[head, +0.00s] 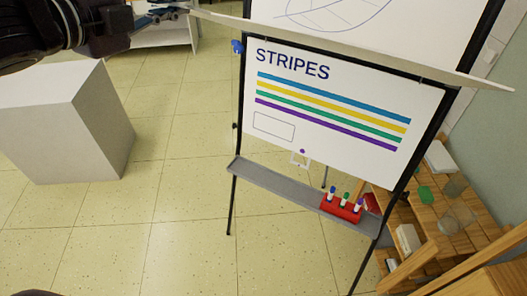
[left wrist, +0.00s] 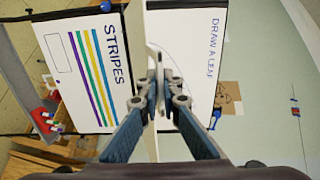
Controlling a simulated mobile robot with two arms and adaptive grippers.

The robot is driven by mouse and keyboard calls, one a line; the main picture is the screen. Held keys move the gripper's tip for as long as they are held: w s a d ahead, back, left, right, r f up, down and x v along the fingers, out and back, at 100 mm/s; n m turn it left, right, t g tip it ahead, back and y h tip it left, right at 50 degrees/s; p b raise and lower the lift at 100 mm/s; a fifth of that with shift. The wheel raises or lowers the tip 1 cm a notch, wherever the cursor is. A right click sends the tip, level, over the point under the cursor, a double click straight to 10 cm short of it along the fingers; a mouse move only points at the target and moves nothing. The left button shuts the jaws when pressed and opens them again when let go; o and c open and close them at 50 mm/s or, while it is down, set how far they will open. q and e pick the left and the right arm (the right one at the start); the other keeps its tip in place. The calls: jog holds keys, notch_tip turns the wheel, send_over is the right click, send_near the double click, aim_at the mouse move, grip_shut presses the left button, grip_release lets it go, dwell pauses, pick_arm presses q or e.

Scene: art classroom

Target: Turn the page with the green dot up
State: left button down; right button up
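A flip chart stands on a black easel. Its lower page (head: 330,135) reads STRIPES, with several coloured bands and a tab with a purple dot (head: 302,151) at its bottom edge. My left gripper (head: 185,8) is at the upper left, shut on the edge of a white page (head: 400,62) that sticks out from the easel, nearly edge-on. The left wrist view shows the fingertips (left wrist: 159,88) closed together at this page (left wrist: 137,40). Above it is a leaf drawing (head: 335,10), titled DRAW A LEAF in the wrist view. No green dot shows. My right gripper is out of view.
A grey tray (head: 275,183) under the chart holds a red marker holder (head: 341,208) with several markers. A white block (head: 65,120) stands at left. Wooden shelving (head: 450,225) with jars is at right. The floor between block and easel is clear.

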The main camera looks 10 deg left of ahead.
pick_arm(q)
jog(key=shift+w+r, duration=0.15)
jog(key=shift+r, duration=0.2)
jog(key=w+d+r, duration=0.2)
jog(key=w+r, duration=0.3)
jog(key=r, duration=0.2)
jog(key=shift+r, duration=0.35)
dwell(0.4)
jog(key=w+d+r, duration=0.2)
jog(key=w+r, duration=0.4)
jog(key=shift+w+d+r, duration=0.25)
dwell(0.6)
